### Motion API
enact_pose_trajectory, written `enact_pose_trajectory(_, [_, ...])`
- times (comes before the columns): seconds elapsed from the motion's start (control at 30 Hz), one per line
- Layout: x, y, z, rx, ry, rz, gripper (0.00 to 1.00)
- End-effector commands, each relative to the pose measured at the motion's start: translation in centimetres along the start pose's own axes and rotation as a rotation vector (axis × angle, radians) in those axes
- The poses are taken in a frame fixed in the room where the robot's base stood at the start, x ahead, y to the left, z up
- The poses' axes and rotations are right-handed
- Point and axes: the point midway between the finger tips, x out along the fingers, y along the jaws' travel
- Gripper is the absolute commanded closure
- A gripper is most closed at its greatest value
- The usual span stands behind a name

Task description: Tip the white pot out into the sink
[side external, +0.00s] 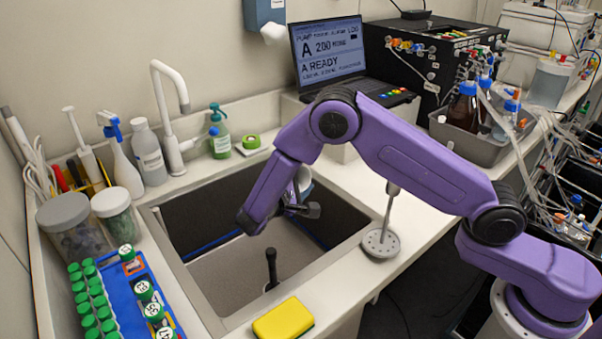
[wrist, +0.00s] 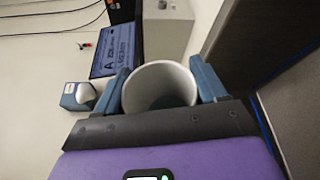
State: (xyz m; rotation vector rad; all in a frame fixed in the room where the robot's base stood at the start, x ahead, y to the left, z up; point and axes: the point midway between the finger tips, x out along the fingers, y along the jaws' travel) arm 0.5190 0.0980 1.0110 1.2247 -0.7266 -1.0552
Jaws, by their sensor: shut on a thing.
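The white pot (wrist: 160,88) is held between the two blue-grey fingers of my gripper (wrist: 160,78) in the wrist view, which looks into its round mouth. Its inside is shaded, and I cannot tell what it holds. In the side view only a small pale part of the pot (side external: 304,181) shows behind my arm. My gripper (side external: 301,204) is over the far right part of the sink (side external: 225,275). The pot's exact tilt is hard to judge, though the laptop appears turned on its side in the wrist view.
A white tap (side external: 175,110) and bottles stand behind the sink. A black upright object (side external: 271,265) stands in the basin. A yellow sponge (side external: 283,319) lies on the front edge. A metal stand (side external: 381,243) is right of the sink, and a laptop (side external: 330,50) is behind.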

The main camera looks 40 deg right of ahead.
Motion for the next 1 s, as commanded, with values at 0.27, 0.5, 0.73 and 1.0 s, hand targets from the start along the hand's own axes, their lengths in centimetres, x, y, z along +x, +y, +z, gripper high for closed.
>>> enact_pose_trajectory(0.27, [-0.1,-0.3,0.3,0.122,0.001,0.053,0.63])
enact_pose_trajectory(0.5, [-0.2,-0.5,0.5,0.23,0.0,0.096,0.63])
enact_pose_trajectory(0.73, [-0.4,-0.5,0.9,0.349,-0.001,0.147,0.63])
enact_pose_trajectory(1.0, [-0.4,-0.4,1.0,0.395,0.0,0.164,0.63])
